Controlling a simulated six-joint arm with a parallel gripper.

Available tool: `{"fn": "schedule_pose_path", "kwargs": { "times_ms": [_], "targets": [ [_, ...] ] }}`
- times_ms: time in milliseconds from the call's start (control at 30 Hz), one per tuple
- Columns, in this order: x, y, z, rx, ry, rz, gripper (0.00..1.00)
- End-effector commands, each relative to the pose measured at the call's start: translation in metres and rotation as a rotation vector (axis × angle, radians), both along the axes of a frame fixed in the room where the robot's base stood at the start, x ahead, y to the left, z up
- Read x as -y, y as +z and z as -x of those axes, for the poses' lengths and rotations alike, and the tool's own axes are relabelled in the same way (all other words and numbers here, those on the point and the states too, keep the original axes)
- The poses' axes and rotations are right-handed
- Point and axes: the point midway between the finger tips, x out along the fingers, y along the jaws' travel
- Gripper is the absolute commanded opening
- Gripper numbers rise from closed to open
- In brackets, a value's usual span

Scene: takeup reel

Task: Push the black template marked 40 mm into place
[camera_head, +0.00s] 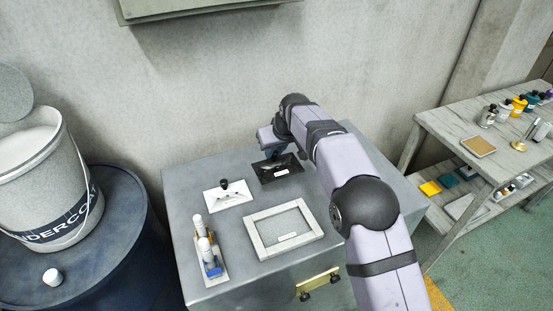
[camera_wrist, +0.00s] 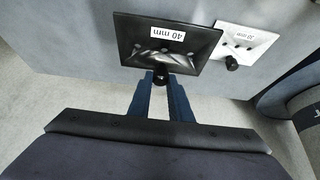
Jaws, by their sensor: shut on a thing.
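The black template (camera_head: 278,171) lies at the back of the grey cabinet top, a flat rectangle with a white label. In the wrist view the black template (camera_wrist: 195,50) fills the top middle, and its label reads 40 mm. Its dark knob (camera_wrist: 162,68) is between my gripper's (camera_wrist: 160,80) two blue fingers, which are shut on it. In the head view my gripper (camera_head: 272,150) is at the template's far side, partly hidden by my arm. I cannot tell whether the template touches the top. A light rectangular frame (camera_head: 257,240) with a recessed middle and small label lies nearer the front.
A white template (camera_head: 228,199) with a dark knob lies left of the black one; it also shows in the wrist view (camera_wrist: 262,45). A tray (camera_head: 218,276) with bottles (camera_head: 206,251) stands front left. A bucket (camera_head: 40,190) on a blue drum and a shelf table (camera_head: 470,140) flank the cabinet.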

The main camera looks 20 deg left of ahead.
Motion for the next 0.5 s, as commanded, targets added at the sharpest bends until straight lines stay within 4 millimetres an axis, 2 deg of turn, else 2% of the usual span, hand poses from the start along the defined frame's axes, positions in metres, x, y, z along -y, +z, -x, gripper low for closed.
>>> {"fn": "schedule_pose_path", "kwargs": {
  "times_ms": [33, 267, 500],
  "targets": [
    [0.002, -0.003, 0.008, 0.005, 0.001, -0.004, 0.00],
    [0.020, 0.008, 0.052, 0.002, 0.000, -0.003, 0.00],
    [0.046, 0.009, 0.100, 0.003, 0.000, -0.003, 0.00]
  ]
}}
